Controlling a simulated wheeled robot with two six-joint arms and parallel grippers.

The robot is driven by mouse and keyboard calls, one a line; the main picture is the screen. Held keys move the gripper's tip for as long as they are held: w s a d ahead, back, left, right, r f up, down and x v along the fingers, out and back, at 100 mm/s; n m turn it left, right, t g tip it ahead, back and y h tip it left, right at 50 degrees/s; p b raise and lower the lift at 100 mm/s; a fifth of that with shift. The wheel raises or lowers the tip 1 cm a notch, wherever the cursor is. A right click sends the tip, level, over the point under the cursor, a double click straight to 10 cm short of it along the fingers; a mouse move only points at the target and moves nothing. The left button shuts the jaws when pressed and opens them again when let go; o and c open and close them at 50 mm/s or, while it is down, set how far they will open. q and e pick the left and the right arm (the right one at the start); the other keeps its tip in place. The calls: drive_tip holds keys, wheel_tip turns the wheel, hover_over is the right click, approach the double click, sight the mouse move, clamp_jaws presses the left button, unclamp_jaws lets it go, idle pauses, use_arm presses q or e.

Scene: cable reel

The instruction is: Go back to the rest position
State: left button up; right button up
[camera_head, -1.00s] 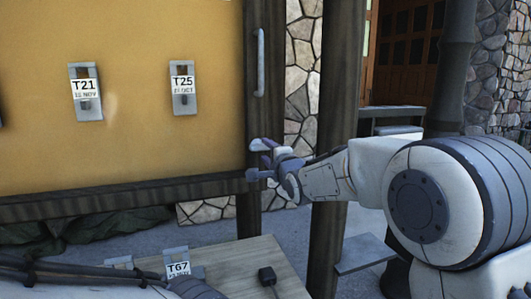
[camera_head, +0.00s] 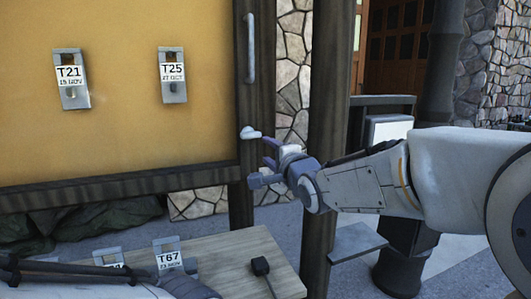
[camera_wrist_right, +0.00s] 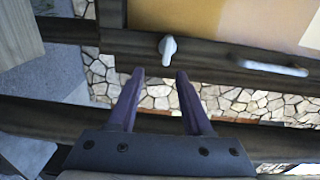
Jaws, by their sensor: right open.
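My right gripper (camera_head: 261,163) is open and empty in front of the dark wooden frame post, just below a pale knob (camera_head: 250,133) and apart from it. In the right wrist view, the gripper's two purple fingers (camera_wrist_right: 160,76) stand apart with nothing between them. The knob (camera_wrist_right: 168,47) shows beyond their tips there. Part of my left arm (camera_head: 120,290) lies along the bottom left edge of the head view. I cannot make out its gripper.
A yellow board (camera_head: 115,125) in a dark frame carries tags T21 (camera_head: 71,85) and T25 (camera_head: 172,88) on grey holders. Its handle (camera_head: 251,50) is above the knob. A post (camera_head: 328,130) stands close behind my right forearm.

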drive_tip(key=s+a+f+n+g+h+p, duration=0.15)
drive_tip(key=s+a+f+n+g, duration=0.25)
drive_tip(key=s+f+n+g, duration=0.75)
drive_tip(key=s+d+f+n+g+h, duration=0.1)
drive_tip(key=s+f+n, duration=0.2)
drive_tip(key=s, duration=0.5)
drive_tip(key=s+d+f+n+g+h, duration=0.1)
drive_tip(key=s+d+f+n+g, duration=0.1)
drive_tip(key=s+f, duration=0.3)
drive_tip(key=s+d+f+n+g+h+p, duration=0.1)
drive_tip(key=s+f+n, duration=0.3)
drive_tip(key=s, duration=0.9)
drive_tip(key=shift+s+d+n+g, duration=0.2)
drive_tip(key=shift+d+n+g, duration=0.15)
drive_tip(key=shift+n+g, duration=0.25)
